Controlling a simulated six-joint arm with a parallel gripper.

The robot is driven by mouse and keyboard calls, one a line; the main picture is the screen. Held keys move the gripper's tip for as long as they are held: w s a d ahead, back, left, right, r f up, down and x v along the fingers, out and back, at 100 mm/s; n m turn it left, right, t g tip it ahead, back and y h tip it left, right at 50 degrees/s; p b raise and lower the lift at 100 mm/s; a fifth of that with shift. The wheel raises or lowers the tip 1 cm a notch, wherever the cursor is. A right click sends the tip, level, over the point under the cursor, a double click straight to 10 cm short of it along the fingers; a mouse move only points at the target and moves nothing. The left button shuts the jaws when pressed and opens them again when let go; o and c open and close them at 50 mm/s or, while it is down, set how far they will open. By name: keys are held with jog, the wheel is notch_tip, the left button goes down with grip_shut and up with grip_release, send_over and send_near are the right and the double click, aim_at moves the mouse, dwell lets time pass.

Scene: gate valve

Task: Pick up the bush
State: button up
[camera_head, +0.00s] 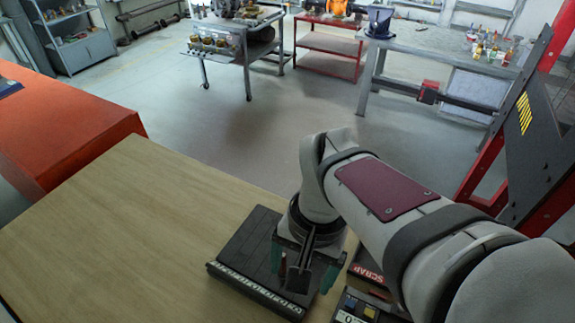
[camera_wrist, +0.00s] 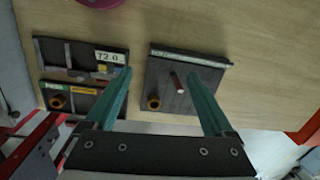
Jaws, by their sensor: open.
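My gripper (camera_wrist: 160,76) is open and empty, pointing down over a dark tray (camera_wrist: 214,68) with a pale lettered strip along one edge. A short brass ring (camera_wrist: 153,103), which looks like a bush, sits on this tray near my left finger in the wrist view. A dark reddish pin with a pale end (camera_wrist: 177,84) stands between the fingers, apart from both. A second brass ring (camera_wrist: 57,102) lies in a labelled dark tray at the left; which ring is the bush I cannot tell for certain. In the head view, my gripper (camera_head: 303,272) hides much of the dark tray (camera_head: 240,250).
A box marked SCRAP (camera_head: 366,274) and a unit with a display (camera_wrist: 110,57) stand beside the tray. A purple round thing (camera_wrist: 98,3) is at the wrist view's top edge. The wooden tabletop (camera_head: 130,230) is clear to the left; an orange-red surface (camera_head: 60,125) adjoins it.

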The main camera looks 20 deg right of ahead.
jog(key=w+d+f+m+h, duration=0.1)
jog(key=w+d+f+m, duration=0.1)
jog(key=w+d, duration=0.45)
jog(key=w+d+f+m, duration=0.2)
jog(key=w+d+f, duration=0.15)
jog(key=w, duration=0.55)
jog(key=f, duration=1.5)
jog(key=shift+s, duration=0.35)
grip_shut()
